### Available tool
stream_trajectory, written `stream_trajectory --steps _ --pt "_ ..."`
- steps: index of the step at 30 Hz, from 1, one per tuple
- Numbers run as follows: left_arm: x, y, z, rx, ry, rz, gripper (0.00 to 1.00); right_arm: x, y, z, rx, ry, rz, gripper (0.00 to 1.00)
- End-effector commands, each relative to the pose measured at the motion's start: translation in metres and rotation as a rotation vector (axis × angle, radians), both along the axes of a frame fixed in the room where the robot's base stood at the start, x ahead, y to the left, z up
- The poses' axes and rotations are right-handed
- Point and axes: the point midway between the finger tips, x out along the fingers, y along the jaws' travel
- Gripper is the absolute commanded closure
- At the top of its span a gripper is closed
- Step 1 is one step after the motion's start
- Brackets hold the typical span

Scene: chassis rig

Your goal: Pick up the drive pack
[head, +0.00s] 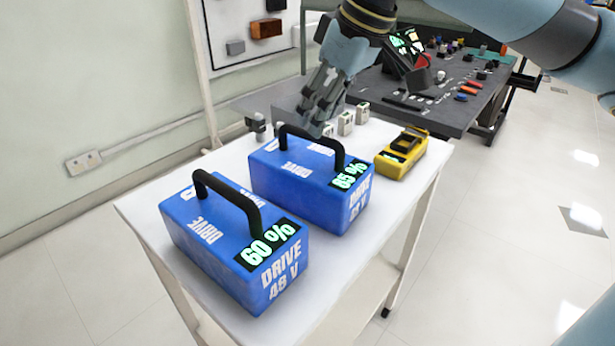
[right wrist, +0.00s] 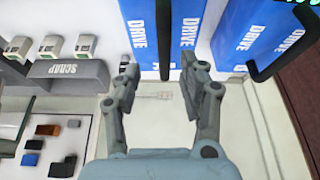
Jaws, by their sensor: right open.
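Two blue drive packs with black top handles stand side by side on a white table. The nearer drive pack (head: 190,235) reads 60 %. The farther drive pack (head: 275,180) reads 85 %. My right gripper (head: 318,118) is open and empty, fingers pointing down, just behind the 85 % pack in the head view. In the right wrist view, the right gripper (right wrist: 160,72) has its fingers apart, with the end of one pack's black handle (right wrist: 163,40) showing in the gap between them. I cannot tell whether they touch. My left gripper is not in view.
A yellow device (head: 400,155) lies right of the 85 % pack. Several small white blocks (head: 346,122) stand behind it. A grey bin marked SCRAP (right wrist: 75,75) shows in the wrist view. A dark bench (head: 420,100) with small parts stands behind. Floor at right is clear.

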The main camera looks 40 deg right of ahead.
Motion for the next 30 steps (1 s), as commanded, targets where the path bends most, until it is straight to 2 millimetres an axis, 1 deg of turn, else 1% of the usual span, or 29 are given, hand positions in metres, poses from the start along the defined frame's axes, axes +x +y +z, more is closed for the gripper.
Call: stream_trajectory --steps 4,7,13,16,22,23,30 --pt "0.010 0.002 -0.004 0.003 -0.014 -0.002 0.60 0.003 0.002 -0.008 0.003 0.000 0.000 0.58" --pt "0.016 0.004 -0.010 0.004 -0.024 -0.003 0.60 0.007 0.006 -0.021 0.007 -0.001 0.000 0.58" --pt "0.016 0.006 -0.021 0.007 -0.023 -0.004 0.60 0.017 0.010 -0.046 0.003 0.002 -0.001 0.58" --pt "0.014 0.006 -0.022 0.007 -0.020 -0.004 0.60 0.019 0.009 -0.050 0.000 0.001 0.000 0.58" --pt "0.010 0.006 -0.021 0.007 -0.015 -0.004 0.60 0.020 0.009 -0.049 -0.001 0.001 0.001 0.58" --pt "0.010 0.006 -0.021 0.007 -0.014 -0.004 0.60 0.020 0.009 -0.049 -0.001 0.001 0.001 0.61" --pt "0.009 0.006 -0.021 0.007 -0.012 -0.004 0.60 0.019 0.009 -0.050 -0.001 0.001 0.001 0.92"
